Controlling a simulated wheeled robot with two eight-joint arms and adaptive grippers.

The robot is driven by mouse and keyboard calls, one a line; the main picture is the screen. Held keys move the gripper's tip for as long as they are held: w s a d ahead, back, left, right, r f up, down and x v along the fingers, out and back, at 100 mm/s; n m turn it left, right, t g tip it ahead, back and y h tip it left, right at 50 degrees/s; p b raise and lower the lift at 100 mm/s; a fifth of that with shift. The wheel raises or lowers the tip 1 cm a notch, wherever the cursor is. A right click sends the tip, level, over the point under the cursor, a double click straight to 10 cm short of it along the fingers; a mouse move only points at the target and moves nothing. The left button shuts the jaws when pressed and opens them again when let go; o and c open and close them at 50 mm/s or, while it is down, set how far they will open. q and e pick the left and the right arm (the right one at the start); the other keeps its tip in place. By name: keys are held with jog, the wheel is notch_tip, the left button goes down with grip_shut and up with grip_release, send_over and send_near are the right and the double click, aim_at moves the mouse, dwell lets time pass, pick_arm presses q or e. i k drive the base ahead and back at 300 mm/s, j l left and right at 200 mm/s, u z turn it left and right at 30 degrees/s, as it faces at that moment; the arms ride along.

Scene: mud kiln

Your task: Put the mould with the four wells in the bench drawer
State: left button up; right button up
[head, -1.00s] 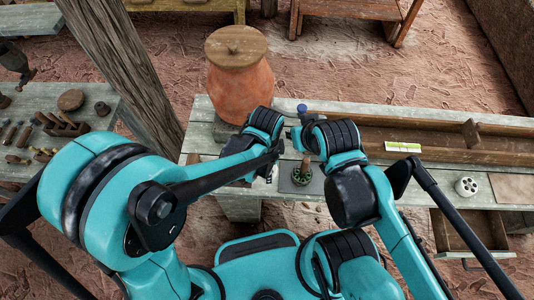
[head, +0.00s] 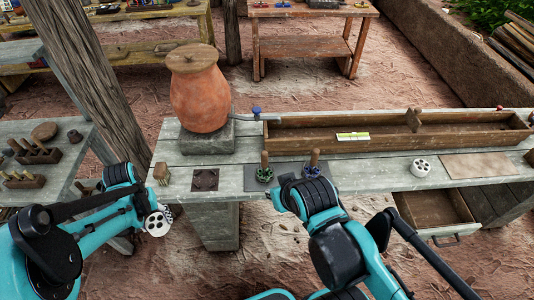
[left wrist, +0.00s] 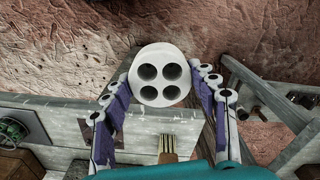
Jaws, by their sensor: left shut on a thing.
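My left gripper (left wrist: 162,98) is shut on a white round mould (left wrist: 160,75) with four dark wells, its face towards the left wrist camera. In the head view this mould (head: 157,222) is low at the left, off the bench's front-left corner, with the floor behind it. The bench drawer (head: 437,212) is pulled open below the right part of the bench top, and the part of its inside that shows looks empty. My right arm reaches over the bench front, and its gripper is hidden.
Another white mould (head: 420,167) with several holes stands on the bench above the drawer. A green cup (head: 264,175) and a blue one, with wooden-handled tools, stand mid-bench. A clay jar (head: 200,95) and a long trough (head: 390,143) are behind. A brush (head: 161,173) stands at the left end.

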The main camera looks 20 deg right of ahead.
aim_at(431, 216)
jog(key=k+z, duration=0.15)
jog(key=z, duration=0.2)
jog(key=k+z, duration=0.1)
jog(key=z, duration=0.25)
jog(key=k+l+z, duration=0.15)
jog(key=z, duration=0.2)
